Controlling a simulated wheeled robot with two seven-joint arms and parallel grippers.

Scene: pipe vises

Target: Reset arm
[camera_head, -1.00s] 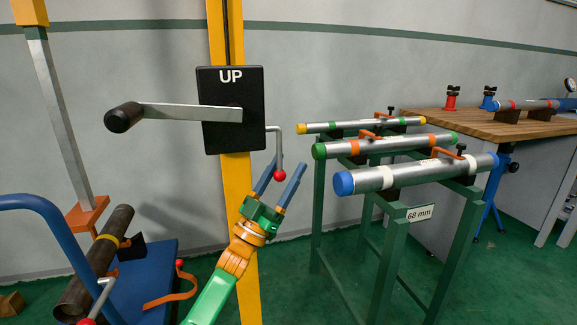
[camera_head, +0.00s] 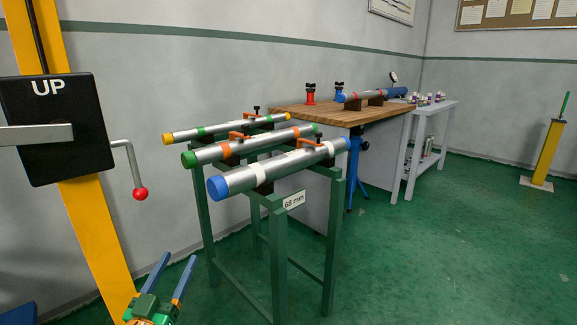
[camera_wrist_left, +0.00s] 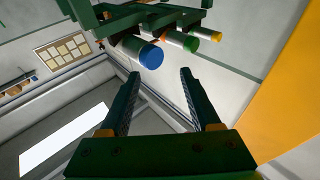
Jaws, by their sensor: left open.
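My left gripper (camera_head: 172,278) is at the bottom left of the head view, in front of the foot of the yellow post (camera_head: 92,215). Its two blue fingers stand apart, pointing up, with nothing between them. The left wrist view shows the same open fingers (camera_wrist_left: 160,78), with the pipe rack's green frame and blue, green and orange pipe ends (camera_wrist_left: 151,57) beyond them. The gripper touches none of these. My right gripper is not in view.
A green rack (camera_head: 277,235) marked 68 mm holds three capped pipes (camera_head: 280,170). A black box (camera_head: 58,125) marked UP, with a crank and red-knobbed lever (camera_head: 139,193), is on the post. A wooden workbench (camera_head: 345,117) stands behind.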

